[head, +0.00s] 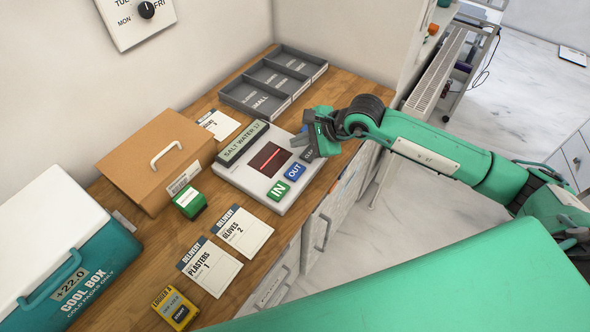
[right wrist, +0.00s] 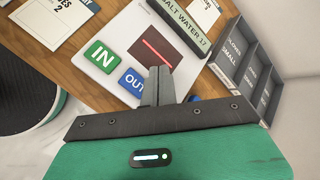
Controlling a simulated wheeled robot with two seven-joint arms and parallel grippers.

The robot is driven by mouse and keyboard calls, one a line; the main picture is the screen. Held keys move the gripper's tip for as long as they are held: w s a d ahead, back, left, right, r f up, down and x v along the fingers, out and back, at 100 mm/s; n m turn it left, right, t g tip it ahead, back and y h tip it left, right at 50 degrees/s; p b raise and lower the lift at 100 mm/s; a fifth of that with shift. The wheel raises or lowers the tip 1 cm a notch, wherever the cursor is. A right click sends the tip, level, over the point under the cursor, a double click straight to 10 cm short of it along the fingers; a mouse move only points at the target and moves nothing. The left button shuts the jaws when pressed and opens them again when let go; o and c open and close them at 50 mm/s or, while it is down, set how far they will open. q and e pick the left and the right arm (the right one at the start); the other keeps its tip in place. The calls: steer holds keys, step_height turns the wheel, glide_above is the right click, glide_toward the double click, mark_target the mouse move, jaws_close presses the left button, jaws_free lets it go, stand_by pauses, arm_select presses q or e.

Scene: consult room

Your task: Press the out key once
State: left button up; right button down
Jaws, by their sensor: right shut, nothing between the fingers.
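The blue OUT key (head: 295,171) sits on a pale grey stock device (head: 236,174), between the green IN key (head: 278,191) and a dark grey key (head: 309,152). The device's display reads SALT WATER 17 (head: 242,144), above a dark window with a red line (head: 269,159). My right gripper (head: 300,140) is shut and empty, above the device's right edge by the dark key. In the right wrist view its fingertips (right wrist: 160,72) cover part of the OUT key (right wrist: 133,83); I cannot tell whether they touch anything. My left gripper is not in view.
A grey divided tray (head: 273,82) stands behind the device. An orange-brown box (head: 157,160), a green block (head: 189,202), delivery cards (head: 242,232), a yellow logger (head: 174,308) and a teal cool box (head: 75,262) stand to the left and front. A large green surface fills the lower right.

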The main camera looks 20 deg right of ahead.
mark_target(299, 171)
step_height(299, 171, down, 8)
steer(key=b, duration=0.3)
steer(key=shift+f+b, duration=0.4)
steer(key=shift+b, duration=0.2)
stand_by(1.6)
steer(key=shift+f+b, duration=0.35)
steer(key=shift+b, duration=0.3)
steer(key=shift+f+b, duration=0.55)
steer(key=shift+b, duration=0.15)
stand_by(0.5)
stand_by(0.4)
steer(key=shift+r, duration=0.95)
steer(key=shift+r+p, duration=0.1)
steer(key=shift+p, duration=0.2)
steer(key=shift+r+p, duration=0.8)
steer(key=shift+r, duration=1.6)
